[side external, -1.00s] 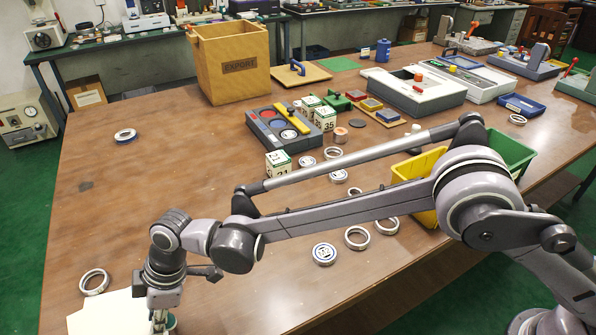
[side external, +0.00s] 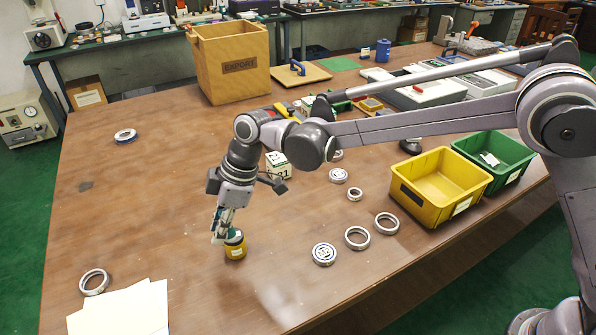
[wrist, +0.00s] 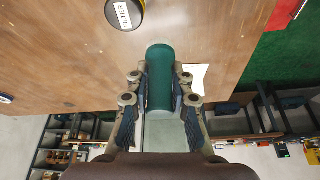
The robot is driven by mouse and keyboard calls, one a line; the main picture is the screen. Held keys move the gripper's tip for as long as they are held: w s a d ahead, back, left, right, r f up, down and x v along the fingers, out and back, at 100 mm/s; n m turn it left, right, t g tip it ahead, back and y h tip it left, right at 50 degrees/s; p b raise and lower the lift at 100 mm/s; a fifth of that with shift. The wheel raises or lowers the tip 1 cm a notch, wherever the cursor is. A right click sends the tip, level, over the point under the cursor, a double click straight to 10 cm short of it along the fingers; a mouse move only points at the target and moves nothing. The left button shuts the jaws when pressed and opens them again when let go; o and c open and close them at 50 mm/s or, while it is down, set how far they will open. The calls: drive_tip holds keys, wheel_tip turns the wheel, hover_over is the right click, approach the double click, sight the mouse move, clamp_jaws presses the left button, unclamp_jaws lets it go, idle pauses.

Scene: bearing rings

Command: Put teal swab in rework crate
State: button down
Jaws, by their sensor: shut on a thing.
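My gripper (side external: 222,228) is shut on the teal swab, which shows as a teal cylinder (wrist: 160,70) between the two fingers in the wrist view. In the side view the swab is mostly hidden by my fingers. My gripper is over the left-centre of the table, close to a small yellow jar. A yellow crate (side external: 435,214) and a green crate (side external: 515,183) stand side by side at the right table edge. I cannot read which one is marked rework.
The yellow jar (side external: 235,250) has a dark lid, labelled FILTER in the wrist view (wrist: 124,14). White papers (side external: 120,310) lie at front left. The EXPORT box (side external: 230,75) stands at the back.

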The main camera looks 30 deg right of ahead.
drive_tip(key=w+d+m+t, duration=0.1)
drive_tip(key=w+d+m, duration=0.15)
drive_tip(key=d, duration=0.55)
drive_tip(key=w+d+m+t, duration=0.1)
drive_tip(key=w+d+m, duration=0.15)
drive_tip(key=d, duration=0.55)
drive_tip(key=m+t+h, duration=0.1)
drive_tip(key=m+h, duration=0.4)
drive_tip(key=m, duration=0.8)
hover_over(428, 190)
drive_tip(key=s, duration=0.2)
drive_tip(key=shift+w+a+f, duration=0.1)
drive_tip(key=shift+a+f, duration=0.05)
drive_tip(key=shift+f, duration=2.45)
drive_tip(key=shift+w+a+f, duration=0.1)
drive_tip(key=shift+f, duration=2.45)
drive_tip(key=c, duration=1.2)
unclamp_jaws()
drive_tip(key=shift+f, duration=0.1)
